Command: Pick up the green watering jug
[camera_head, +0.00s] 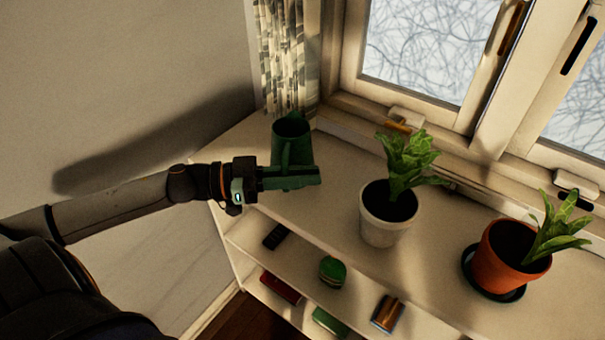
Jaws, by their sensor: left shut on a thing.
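The green watering jug (291,132) is at the back left end of the white shelf top, near the curtain. It is upright with its dark open top showing. My left gripper (305,178) reaches in from the left and is shut on the jug at its near side, where the handle is. The fingers hide the jug's lower part, so I cannot tell whether its base touches the shelf. My right gripper is not in view.
A white pot (381,222) with a leafy plant stands right of the jug, and an orange pot (497,262) stands farther right. The white shelf (325,215) has small items below. A patterned curtain (284,60) hangs behind the jug.

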